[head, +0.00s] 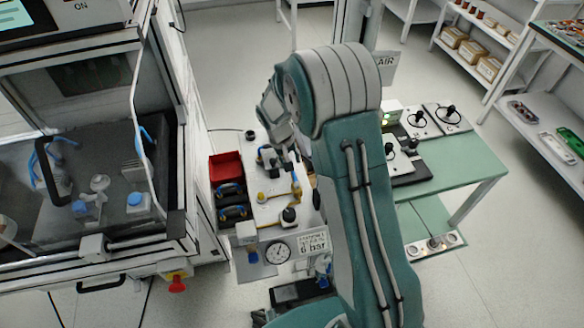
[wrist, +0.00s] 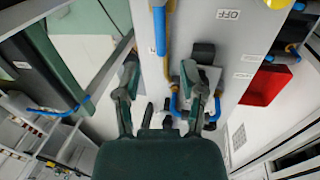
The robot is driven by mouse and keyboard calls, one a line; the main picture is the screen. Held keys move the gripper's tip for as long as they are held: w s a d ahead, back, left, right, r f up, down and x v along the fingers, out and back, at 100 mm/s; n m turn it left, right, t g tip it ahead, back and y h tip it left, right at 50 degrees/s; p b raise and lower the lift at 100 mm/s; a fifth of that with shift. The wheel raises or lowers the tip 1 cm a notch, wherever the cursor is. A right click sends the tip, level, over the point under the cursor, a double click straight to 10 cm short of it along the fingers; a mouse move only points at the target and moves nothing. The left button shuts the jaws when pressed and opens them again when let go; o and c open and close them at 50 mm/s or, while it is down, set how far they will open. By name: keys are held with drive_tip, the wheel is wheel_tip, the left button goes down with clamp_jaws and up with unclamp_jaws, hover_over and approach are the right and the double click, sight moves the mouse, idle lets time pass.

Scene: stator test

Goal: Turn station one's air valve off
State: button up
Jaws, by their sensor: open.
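In the wrist view, a lever with a blue handle (wrist: 159,32) stands on a light grey panel (wrist: 225,60), beside a label reading OFF (wrist: 228,14). I cannot tell for sure that this is station one's air valve. My gripper (wrist: 160,68) is open, with one finger on each side of the space just below the blue handle; I see nothing held. Blue bent tubing and a dark block (wrist: 203,52) show by the right finger. In the head view, my gripper (head: 292,155) is over the panel's upper part, partly hidden by my arm.
In the head view, a pressure gauge (head: 277,252) and a 6 bar sign (head: 313,241) are at the panel's front. A red bin (head: 226,166) is to its left, beside a glass-fronted cabinet (head: 90,180). A green-topped table (head: 455,165) stands right. Open floor lies beyond.

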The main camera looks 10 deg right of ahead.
sight(294, 177)
drive_tip(key=shift+d+f, duration=0.2)
drive_tip(key=shift+f, duration=0.9)
drive_tip(key=shift+d+f, duration=0.15)
drive_tip(key=shift+f, duration=0.95)
clamp_jaws()
